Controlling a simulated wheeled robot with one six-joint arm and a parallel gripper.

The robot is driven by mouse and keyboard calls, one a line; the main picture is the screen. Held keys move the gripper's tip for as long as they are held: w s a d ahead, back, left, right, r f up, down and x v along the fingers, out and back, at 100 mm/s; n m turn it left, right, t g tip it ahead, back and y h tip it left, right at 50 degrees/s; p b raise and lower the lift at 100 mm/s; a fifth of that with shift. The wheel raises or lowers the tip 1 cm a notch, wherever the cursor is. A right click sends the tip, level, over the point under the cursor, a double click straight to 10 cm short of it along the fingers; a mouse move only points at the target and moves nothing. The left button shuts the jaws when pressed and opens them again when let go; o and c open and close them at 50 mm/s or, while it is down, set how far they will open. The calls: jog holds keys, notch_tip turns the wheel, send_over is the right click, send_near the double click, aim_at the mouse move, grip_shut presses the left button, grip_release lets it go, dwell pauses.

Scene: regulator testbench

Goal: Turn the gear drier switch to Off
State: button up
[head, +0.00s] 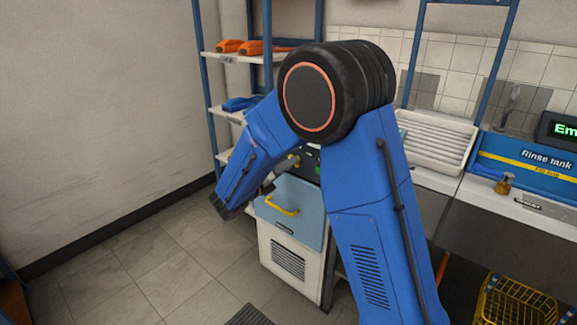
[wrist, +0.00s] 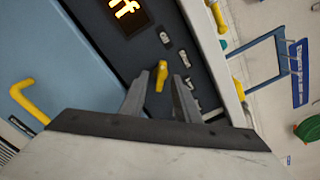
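The gear drier is a white cabinet with a light blue door (head: 290,190) and a yellow handle (head: 283,208), low at the centre of the head view. In the wrist view its dark panel carries a yellow switch (wrist: 161,72) and a lit orange display (wrist: 130,14). Only the letters "ff" show on the display; the rest is cut off. My gripper (wrist: 160,82) is open, with one finger on each side of the switch. Gaps show on both sides, and I cannot tell how deep the fingers reach. In the head view my arm hides most of the panel.
Small labels (wrist: 165,38) sit beside the switch. A blue-framed shelf (head: 210,90) with orange items stands behind the drier. A sink counter with a blue rinse tank (head: 530,160) and a yellow basket (head: 515,305) are at right.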

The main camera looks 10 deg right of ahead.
jog(key=v, duration=1.6)
jog(key=shift+a, duration=0.3)
jog(key=shift+s, duration=0.15)
jog(key=s+d+r+m+g+y, duration=0.1)
jog(key=s+d+m+g+y, duration=0.3)
jog(key=s+d+m, duration=0.55)
jog(key=s+d+m+g+y, duration=0.1)
jog(key=s+d+m+g, duration=0.5)
jog(key=d, duration=0.7)
jog(key=s+m+t+y, duration=0.4)
jog(key=s+m+y, duration=0.5)
jog(key=s+m, duration=0.8)
jog(key=m, duration=0.3)
jog(key=shift+a+y, duration=0.3)
jog(key=shift+a, duration=0.05)
